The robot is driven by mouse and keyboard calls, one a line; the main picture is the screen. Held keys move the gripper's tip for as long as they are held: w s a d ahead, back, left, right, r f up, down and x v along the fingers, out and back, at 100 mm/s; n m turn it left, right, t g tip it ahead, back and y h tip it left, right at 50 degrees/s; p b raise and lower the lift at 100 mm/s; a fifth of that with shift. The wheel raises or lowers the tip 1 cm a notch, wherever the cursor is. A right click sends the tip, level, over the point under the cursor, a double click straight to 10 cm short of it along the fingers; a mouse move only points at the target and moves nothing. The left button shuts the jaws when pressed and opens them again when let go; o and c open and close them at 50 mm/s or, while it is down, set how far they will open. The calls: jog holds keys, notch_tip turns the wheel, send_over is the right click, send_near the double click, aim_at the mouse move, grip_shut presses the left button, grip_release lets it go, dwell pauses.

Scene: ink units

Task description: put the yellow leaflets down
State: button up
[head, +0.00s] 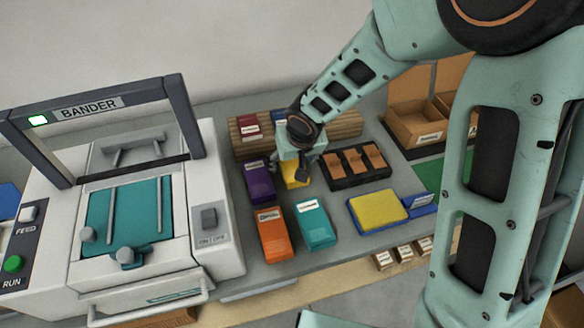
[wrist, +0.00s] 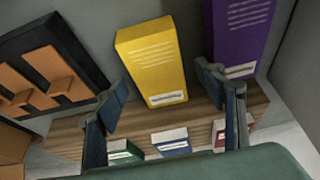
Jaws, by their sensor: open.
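The yellow leaflets (wrist: 150,62) form an upright-edged block with a white label, lying on the grey worktop beside the purple leaflets (wrist: 240,32). In the head view the yellow leaflets (head: 293,182) are partly hidden under my gripper (head: 291,170). My gripper's fingers are spread apart in the wrist view (wrist: 165,88), with the yellow block beyond and between the fingertips. I see no finger clearly touching it. In the wrist view, a wooden rack (wrist: 75,140) lies along the near side of the block.
Orange (head: 273,235) and teal (head: 314,225) leaflets lie in front. A black tray (head: 343,184) with brown dividers and a yellow pad (head: 377,208) on blue are to the right. The bander machine (head: 150,195) stands left. Cardboard bins (head: 417,125) are at the back right.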

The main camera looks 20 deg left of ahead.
jog(key=shift+w+f, duration=0.15)
jog(key=shift+f, duration=0.15)
jog(key=shift+c, duration=0.2)
jog(key=c, duration=1.4)
jog(key=shift+r, duration=0.2)
